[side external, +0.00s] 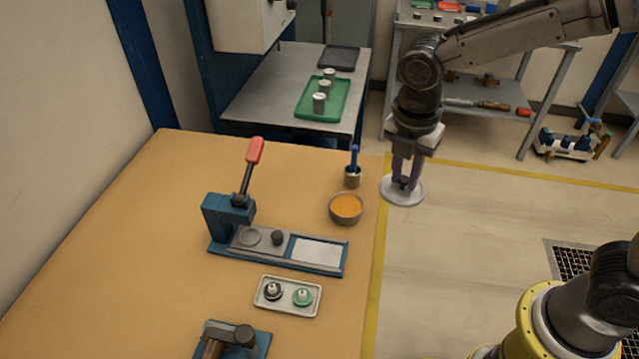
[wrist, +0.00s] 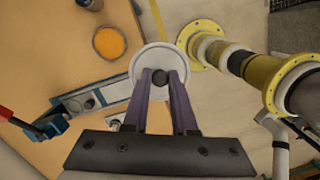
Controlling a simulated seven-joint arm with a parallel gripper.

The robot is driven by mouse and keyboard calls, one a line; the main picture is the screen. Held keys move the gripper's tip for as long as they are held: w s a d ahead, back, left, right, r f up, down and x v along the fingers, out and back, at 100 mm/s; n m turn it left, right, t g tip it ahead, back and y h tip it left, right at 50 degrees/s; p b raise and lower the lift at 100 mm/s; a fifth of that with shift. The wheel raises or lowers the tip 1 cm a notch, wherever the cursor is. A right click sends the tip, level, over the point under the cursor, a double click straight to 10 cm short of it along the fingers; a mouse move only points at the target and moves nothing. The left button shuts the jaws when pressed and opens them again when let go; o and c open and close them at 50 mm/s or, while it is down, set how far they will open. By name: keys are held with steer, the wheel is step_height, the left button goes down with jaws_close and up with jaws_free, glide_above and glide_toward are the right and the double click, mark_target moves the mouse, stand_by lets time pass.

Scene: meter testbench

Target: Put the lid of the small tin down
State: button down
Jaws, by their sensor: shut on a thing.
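A round pale grey lid (side external: 402,194) with a dark knob hangs from my gripper (side external: 406,178), held in the air. In the side view it appears just right of the bench's right edge, over the floor. In the wrist view the lid (wrist: 151,60) lies beyond the two purple fingers, which are closed on its knob (wrist: 160,78). A small round grey tin (side external: 346,220) with orange contents stands uncovered on the bench, left of the lid and apart from it. It also shows in the wrist view (wrist: 108,42).
A grey cup (side external: 352,182) with a blue-handled tool stands behind the tin. A blue press (side external: 228,216) with a red-tipped lever and long base is to the left. A small tray (side external: 287,308) with two parts lies in front. The bench (side external: 130,260) has free room at left.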

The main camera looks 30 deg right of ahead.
steer(key=w+a+f+n, duration=0.2)
steer(key=w+f+n, duration=0.1)
steer(key=w, duration=0.5)
steer(key=w+a+f+n, duration=0.2)
steer(key=w+f, duration=0.3)
steer(key=w, duration=0.3)
steer(key=w+a+f+n+t, duration=0.1)
steer(key=w+f+n, duration=0.3)
steer(key=w, duration=0.4)
steer(key=shift+a+f, duration=0.4)
steer(key=shift+a, duration=0.05)
steer(key=shift+f, duration=1.6)
steer(key=shift+f, duration=0.1)
steer(key=c, duration=0.7)
jaws_free()
steer(key=shift+f, duration=0.1)
